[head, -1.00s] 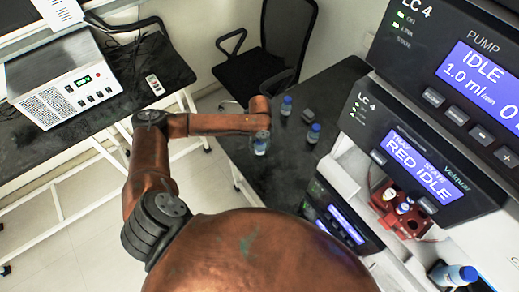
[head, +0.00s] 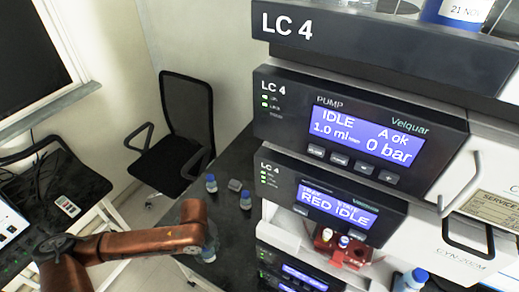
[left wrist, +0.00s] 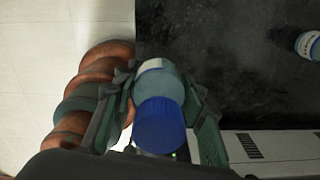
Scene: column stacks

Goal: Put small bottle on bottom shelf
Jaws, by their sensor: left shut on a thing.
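A small clear bottle with a blue cap (left wrist: 160,122) is held between the fingers of my left gripper (left wrist: 163,108) in the left wrist view. In the head view, the held bottle (head: 208,254) partly shows below the copper end of my left arm, over the dark bench's left edge; the fingers are mostly hidden there. The column stack of LC 4 modules (head: 352,140) stands to the right. A lower opening in it holds a red holder (head: 345,256) with small vials. I cannot tell which level is the bottom shelf. My right gripper is out of view.
Two more blue-capped bottles (head: 211,184) (head: 245,201) and a small grey block (head: 235,185) stand on the dark bench (head: 228,222). Another blue-capped bottle (head: 410,281) is at the lower right. A black chair (head: 187,125) stands behind. The bench between bottles and stack is clear.

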